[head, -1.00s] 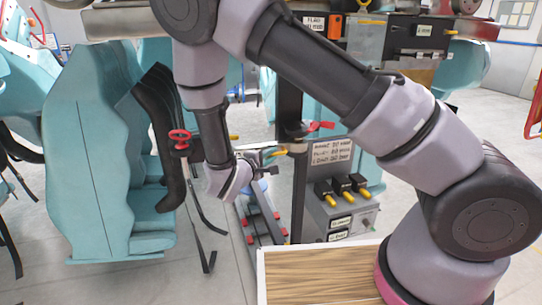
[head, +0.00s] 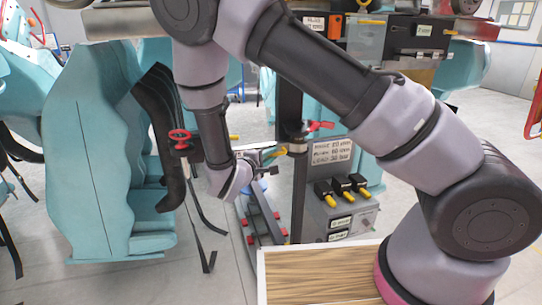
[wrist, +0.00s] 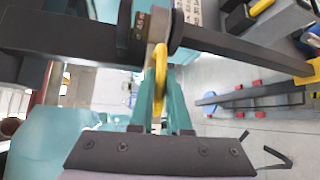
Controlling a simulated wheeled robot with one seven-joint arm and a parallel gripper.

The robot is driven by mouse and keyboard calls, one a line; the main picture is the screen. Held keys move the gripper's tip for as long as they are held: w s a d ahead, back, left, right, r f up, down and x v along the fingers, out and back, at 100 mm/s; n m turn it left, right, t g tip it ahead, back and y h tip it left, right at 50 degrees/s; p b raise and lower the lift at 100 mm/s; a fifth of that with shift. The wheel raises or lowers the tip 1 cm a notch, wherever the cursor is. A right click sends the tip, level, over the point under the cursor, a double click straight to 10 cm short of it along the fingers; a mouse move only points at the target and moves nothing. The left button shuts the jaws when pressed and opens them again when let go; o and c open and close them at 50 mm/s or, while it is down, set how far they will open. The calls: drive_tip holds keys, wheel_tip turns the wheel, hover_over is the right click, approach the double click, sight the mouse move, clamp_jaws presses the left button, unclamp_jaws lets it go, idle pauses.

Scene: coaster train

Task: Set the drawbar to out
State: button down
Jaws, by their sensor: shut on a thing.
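My gripper (wrist: 161,108) has its two teal fingers closed around a yellow handle (wrist: 160,68) in the wrist view. The handle hangs from a pale collar on a dark horizontal bar (wrist: 70,38). In the head view my gripper (head: 268,155) meets the yellow handle (head: 279,153) beside the dark upright post (head: 299,195). The fingers hide part of the handle. I cannot tell for certain which part is the drawbar, or its setting.
A red valve wheel (head: 180,136) is to the left. Teal seats (head: 95,150) stand further left. A grey box with yellow-tipped levers (head: 340,215) and a wood-topped surface (head: 315,275) lie right and below.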

drive_tip(key=shift+s, duration=0.25)
drive_tip(key=s+a+m+g+h, duration=0.4)
drive_tip(key=s+m+g+h, duration=0.2)
drive_tip(key=s+m+g, duration=0.1)
drive_tip(key=shift+s+a+m+g+h, duration=0.2)
drive_tip(key=shift+s+m+g+h, duration=0.2)
drive_tip(key=shift+s+g, duration=0.7)
drive_tip(key=shift+s, duration=0.25)
drive_tip(key=c, duration=0.9)
unclamp_jaws()
